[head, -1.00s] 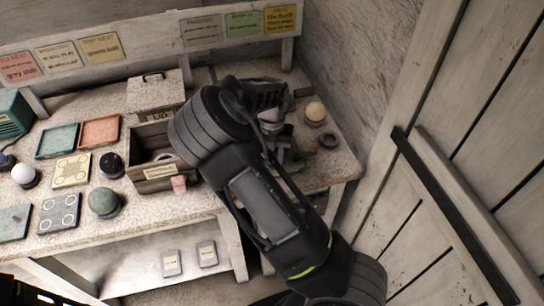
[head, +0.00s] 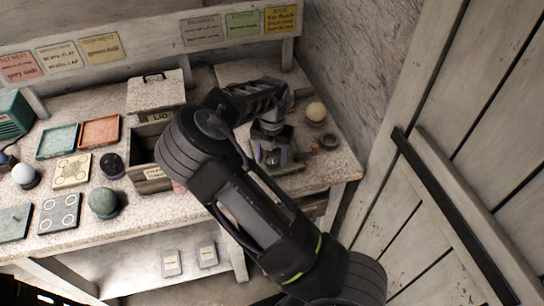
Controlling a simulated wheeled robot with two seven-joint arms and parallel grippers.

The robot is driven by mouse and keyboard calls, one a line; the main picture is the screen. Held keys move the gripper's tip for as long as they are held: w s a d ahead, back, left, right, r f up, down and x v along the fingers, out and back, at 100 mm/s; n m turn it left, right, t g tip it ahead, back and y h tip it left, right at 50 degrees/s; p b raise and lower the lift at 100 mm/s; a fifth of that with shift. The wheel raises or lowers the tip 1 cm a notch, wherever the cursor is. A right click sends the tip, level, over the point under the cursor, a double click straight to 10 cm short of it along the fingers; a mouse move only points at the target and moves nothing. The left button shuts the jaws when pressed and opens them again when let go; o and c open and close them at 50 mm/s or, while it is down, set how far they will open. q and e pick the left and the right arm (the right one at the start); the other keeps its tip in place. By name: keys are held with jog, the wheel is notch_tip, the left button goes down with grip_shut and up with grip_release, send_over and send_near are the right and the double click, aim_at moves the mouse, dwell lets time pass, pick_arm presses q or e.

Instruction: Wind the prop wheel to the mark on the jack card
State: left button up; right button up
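My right gripper (head: 271,114) reaches over the right part of the bench from above. Its fingers are at the top of a small grey device with dark and purple parts (head: 272,154), which may be the jack with the prop wheel. I cannot tell whether they touch it or grip its top, as the fingers and arm hide the contact. The wheel and its mark cannot be made out clearly. A yellow card (head: 280,20) on the back board has text too small to read surely; I cannot tell whether it is the jack card. My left gripper is not in view.
A pale ball on a dark stand (head: 316,112) and a small dark ring-shaped item (head: 329,141) stand close right of the device. An open wooden box (head: 152,179), a lid block (head: 156,91) and trays (head: 100,131) lie left. A wall closes the right side.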

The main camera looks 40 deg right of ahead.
aim_at(272, 159)
notch_tip(272, 159, up, 8)
jog(key=shift+f, duration=0.1)
dwell(0.6)
